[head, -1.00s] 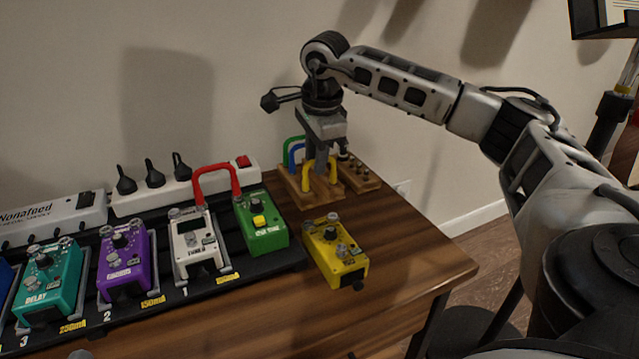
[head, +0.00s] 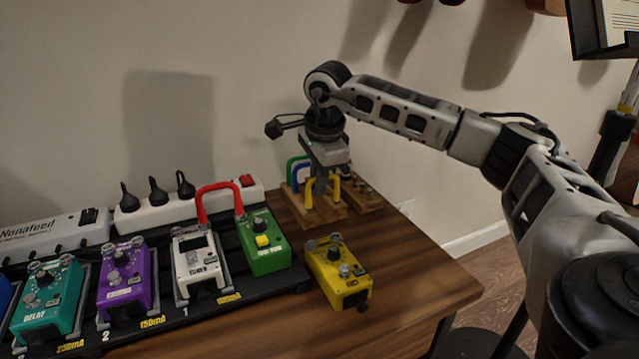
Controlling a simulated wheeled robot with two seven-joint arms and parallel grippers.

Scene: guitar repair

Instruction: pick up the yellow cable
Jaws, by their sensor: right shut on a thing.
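The yellow cable (head: 309,196) is a short arch standing in a wooden holder (head: 323,212) at the back right of the table. A blue cable (head: 295,172) and a green cable (head: 289,168) stand behind it in the same holder. My right gripper (head: 322,188) points down at the holder from above, shut on the yellow cable; its fingers partly hide the cable's arch. The cable's ends still appear to be at the holder. My left gripper is not in view.
A second small wooden block (head: 366,199) with dark pegs stands right of the holder. A yellow pedal (head: 339,272) sits in front. A pedalboard with several pedals, including a green one (head: 264,242) joined by a red cable (head: 217,187), fills the left. Bare table lies at right.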

